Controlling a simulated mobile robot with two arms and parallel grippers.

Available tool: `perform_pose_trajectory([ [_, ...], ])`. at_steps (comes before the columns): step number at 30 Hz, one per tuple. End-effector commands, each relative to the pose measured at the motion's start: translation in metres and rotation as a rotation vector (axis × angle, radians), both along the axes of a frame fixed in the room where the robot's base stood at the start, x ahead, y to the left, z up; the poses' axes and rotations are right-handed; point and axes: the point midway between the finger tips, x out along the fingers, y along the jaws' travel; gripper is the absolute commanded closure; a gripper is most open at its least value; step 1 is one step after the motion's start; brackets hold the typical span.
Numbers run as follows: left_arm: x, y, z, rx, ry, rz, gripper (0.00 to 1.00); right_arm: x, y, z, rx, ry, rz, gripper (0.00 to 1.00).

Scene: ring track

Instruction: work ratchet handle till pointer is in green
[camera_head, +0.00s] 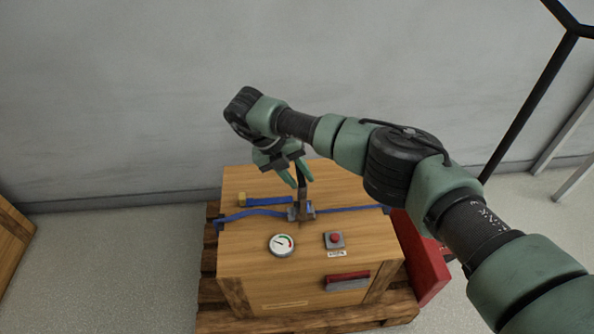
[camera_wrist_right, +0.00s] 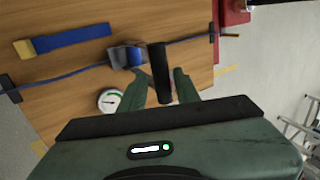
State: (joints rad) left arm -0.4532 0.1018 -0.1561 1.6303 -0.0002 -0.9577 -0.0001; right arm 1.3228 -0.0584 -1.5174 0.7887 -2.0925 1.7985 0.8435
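The ratchet (camera_head: 300,211) sits on the blue strap across the top of a wooden crate (camera_head: 240,262). Its dark handle (camera_head: 303,190) stands up from it. My right gripper (camera_head: 299,182) is over the ratchet from above. In the right wrist view the black handle (camera_wrist_right: 160,72) is between the two green fingers, which are spread with gaps beside it. A round gauge (camera_head: 282,245) lies on the crate top; its green band is at the right and its thin pointer seems to aim up-left, outside the green. My left gripper is out of view.
A red button box (camera_head: 335,240) is right of the gauge. A red case (camera_head: 425,262) stands at the crate's right. The crate rests on a pallet (camera_head: 215,312) before a grey wall.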

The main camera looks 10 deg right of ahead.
Motion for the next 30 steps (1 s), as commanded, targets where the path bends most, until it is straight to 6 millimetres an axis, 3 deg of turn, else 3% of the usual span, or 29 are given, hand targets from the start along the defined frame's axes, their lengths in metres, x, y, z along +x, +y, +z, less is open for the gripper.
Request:
perform_pose_trajectory([
  [11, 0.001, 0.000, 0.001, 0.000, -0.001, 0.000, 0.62, 0.002, 0.002, 0.007, -0.001, -0.006, 0.002, 0.60],
  [22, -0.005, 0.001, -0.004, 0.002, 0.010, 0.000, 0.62, 0.002, 0.027, 0.058, -0.001, -0.006, 0.001, 0.60],
  [30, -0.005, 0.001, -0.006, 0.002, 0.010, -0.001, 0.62, 0.002, 0.034, 0.072, -0.001, -0.004, 0.000, 0.60],
])
